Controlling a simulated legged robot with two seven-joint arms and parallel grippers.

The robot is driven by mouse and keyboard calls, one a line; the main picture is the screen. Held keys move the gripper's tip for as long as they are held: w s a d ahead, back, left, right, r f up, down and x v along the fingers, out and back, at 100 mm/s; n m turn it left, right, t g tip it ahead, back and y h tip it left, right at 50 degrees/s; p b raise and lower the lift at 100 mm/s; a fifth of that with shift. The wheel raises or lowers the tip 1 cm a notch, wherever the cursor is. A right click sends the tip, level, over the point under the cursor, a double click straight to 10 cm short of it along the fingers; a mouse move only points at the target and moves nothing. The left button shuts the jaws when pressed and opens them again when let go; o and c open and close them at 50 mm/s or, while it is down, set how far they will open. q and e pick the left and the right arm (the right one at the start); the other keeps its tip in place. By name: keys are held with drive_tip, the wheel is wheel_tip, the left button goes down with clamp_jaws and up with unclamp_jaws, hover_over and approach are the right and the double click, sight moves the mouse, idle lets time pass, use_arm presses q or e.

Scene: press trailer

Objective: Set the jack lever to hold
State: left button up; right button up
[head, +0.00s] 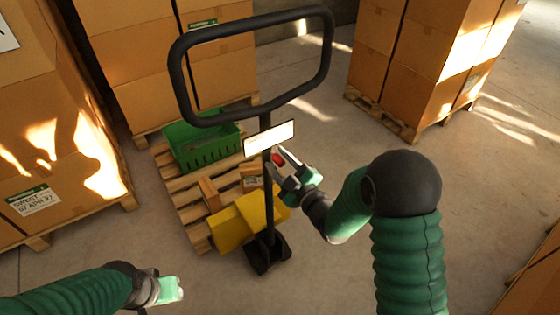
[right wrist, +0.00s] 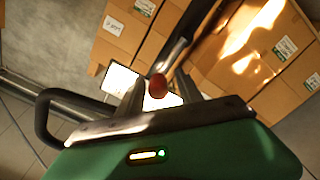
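The pallet jack has a black loop handle (head: 180,82) on a black column (head: 268,195), with a white plate (head: 268,138) below the loop. The jack lever's red knob (head: 278,159) sits just below the plate. My right gripper (head: 281,162) is open at the knob, coming from the right. In the right wrist view the red knob (right wrist: 157,87) shows between the two separated fingers; whether either touches it I cannot tell. My left gripper (head: 172,290) is low at the left, far from the jack; its finger gap is not clear.
A wooden pallet (head: 178,190) behind the jack carries a green crate (head: 205,153) and small boxes. The jack's yellow body (head: 232,228) is by the pallet. Stacked cartons stand left (head: 50,130), behind (head: 130,60) and right (head: 415,60). The floor right of the jack is bare.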

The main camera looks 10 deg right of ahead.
drive_tip(key=shift+w, duration=0.15)
drive_tip(key=shift+s, duration=0.25)
drive_tip(key=p+v, duration=0.9)
drive_tip(key=v, duration=0.7)
drive_tip(key=shift+s+p, duration=0.2)
drive_tip(key=shift+p, duration=0.1)
drive_tip(key=shift+f, duration=0.1)
